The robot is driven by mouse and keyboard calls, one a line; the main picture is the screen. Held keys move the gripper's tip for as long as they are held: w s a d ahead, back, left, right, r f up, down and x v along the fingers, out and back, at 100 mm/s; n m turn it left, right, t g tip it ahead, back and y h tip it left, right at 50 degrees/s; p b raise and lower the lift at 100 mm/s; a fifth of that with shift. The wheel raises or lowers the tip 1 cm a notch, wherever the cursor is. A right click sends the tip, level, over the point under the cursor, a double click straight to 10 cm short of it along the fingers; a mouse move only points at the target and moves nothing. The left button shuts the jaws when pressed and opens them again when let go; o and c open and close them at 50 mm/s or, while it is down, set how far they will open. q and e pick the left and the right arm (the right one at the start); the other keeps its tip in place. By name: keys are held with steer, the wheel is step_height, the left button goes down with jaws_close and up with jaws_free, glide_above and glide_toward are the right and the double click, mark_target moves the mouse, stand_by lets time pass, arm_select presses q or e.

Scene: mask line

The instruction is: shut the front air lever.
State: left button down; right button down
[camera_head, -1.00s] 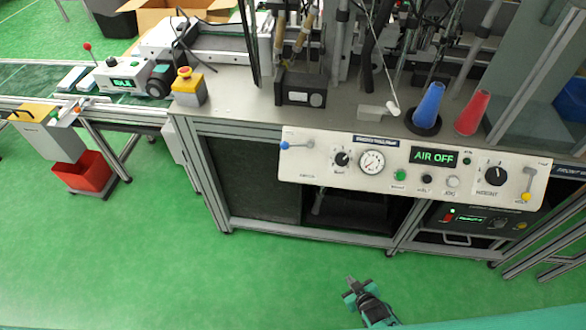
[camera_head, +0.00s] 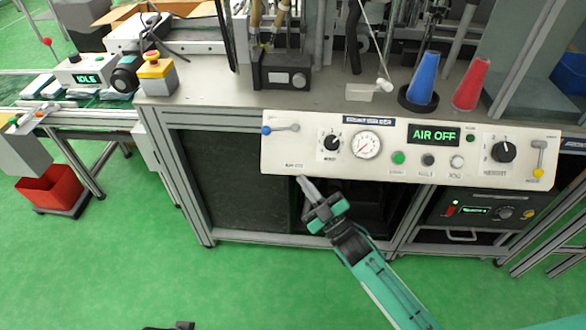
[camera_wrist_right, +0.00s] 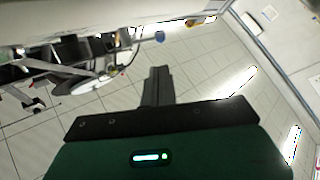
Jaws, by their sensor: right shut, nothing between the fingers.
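The white front panel (camera_head: 300,165) carries a lever with a blue knob (camera_head: 266,130) at its left end; this lever lies roughly level, knob to the left. A second lever with a yellow knob (camera_head: 538,173) hangs down at the right end. The display (camera_head: 433,133) reads AIR OFF. My right gripper (camera_head: 304,181) is shut and empty, in front of the panel's lower left edge, below the blue-knobbed lever and apart from it. In the right wrist view, the shut fingers (camera_wrist_right: 155,86) point toward a blue knob (camera_wrist_right: 160,36). A dark part at the bottom edge may be my left gripper (camera_head: 170,326).
A gauge (camera_head: 366,145), a green button (camera_head: 398,158) and dials sit along the panel. A blue cone (camera_head: 424,80) and a red cone (camera_head: 471,84) stand on the bench above. Open green floor (camera_head: 230,285) lies in front.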

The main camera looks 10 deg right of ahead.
mark_target(283, 129)
arm_select(q)
steer(key=shift+f, duration=0.5)
arm_select(e)
steer(key=x, duration=1.3)
